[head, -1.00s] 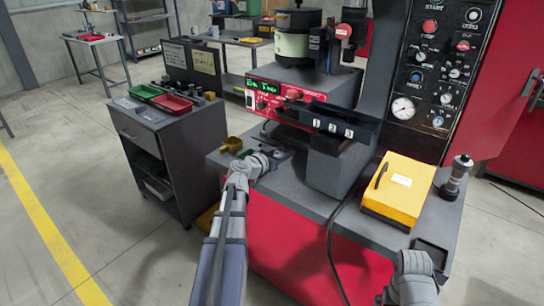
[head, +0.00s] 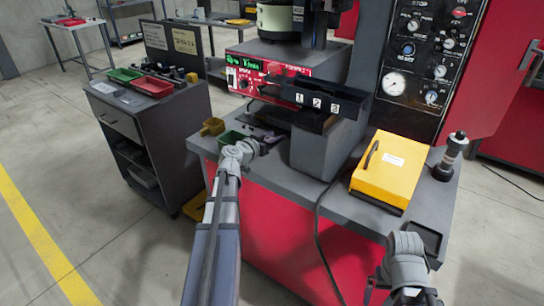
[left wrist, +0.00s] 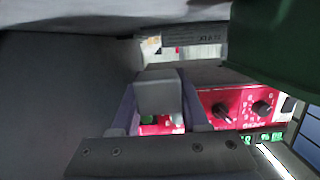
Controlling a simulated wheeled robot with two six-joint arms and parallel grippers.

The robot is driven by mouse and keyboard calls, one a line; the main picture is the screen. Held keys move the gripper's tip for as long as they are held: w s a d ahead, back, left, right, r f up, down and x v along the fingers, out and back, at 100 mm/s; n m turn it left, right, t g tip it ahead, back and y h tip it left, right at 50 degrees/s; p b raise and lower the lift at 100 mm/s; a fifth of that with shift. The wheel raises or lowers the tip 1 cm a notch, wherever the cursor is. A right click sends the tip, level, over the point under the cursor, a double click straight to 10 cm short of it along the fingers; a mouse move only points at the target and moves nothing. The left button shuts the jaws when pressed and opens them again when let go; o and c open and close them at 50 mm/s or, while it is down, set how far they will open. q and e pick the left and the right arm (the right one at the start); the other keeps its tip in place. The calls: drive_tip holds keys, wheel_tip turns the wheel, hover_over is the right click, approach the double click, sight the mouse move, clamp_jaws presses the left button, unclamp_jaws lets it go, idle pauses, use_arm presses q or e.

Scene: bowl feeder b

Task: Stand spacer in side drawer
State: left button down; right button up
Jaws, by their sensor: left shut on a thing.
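My left gripper (head: 262,145) is over the bench top, beside a green bin (head: 230,138) and in front of the red control unit. In the left wrist view, its two fingers (left wrist: 158,108) are closed on a grey block, which looks like the spacer (left wrist: 158,90). The spacer cannot be made out in the head view. A drawer (head: 117,117) with a small handle is in the top of the grey side cabinet at the left, and it looks shut. My right arm (head: 405,262) is at the lower right; its fingers are too unclear to judge.
The red control unit (head: 265,75) and numbered black bins (head: 322,100) stand behind the left gripper. A yellow case (head: 391,172) lies on the bench at right. Red (head: 152,86) and green (head: 123,74) trays sit on the cabinet. Open floor lies at left.

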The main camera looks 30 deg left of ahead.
sight(273, 154)
use_arm(q)
drive_tip(key=shift+f+b, duration=2.1)
drive_tip(key=shift+f, duration=0.5)
drive_tip(key=shift+r, duration=0.15)
use_arm(e)
wheel_tip(273, 154, down, 5)
use_arm(q)
drive_tip(key=shift+c, duration=2.1)
unclamp_jaws()
use_arm(e)
drive_tip(key=shift+f, duration=0.15)
use_arm(q)
drive_tip(key=shift+r+p, duration=0.15)
drive_tip(key=shift+p, duration=0.15)
use_arm(e)
drive_tip(key=shift+r, duration=0.3)
use_arm(q)
drive_tip(key=p+v, duration=0.2)
drive_tip(key=v, duration=1)
use_arm(e)
wheel_tip(273, 154, up, 2)
drive_tip(key=shift+r, duration=0.1)
drive_tip(key=shift+c, duration=0.2)
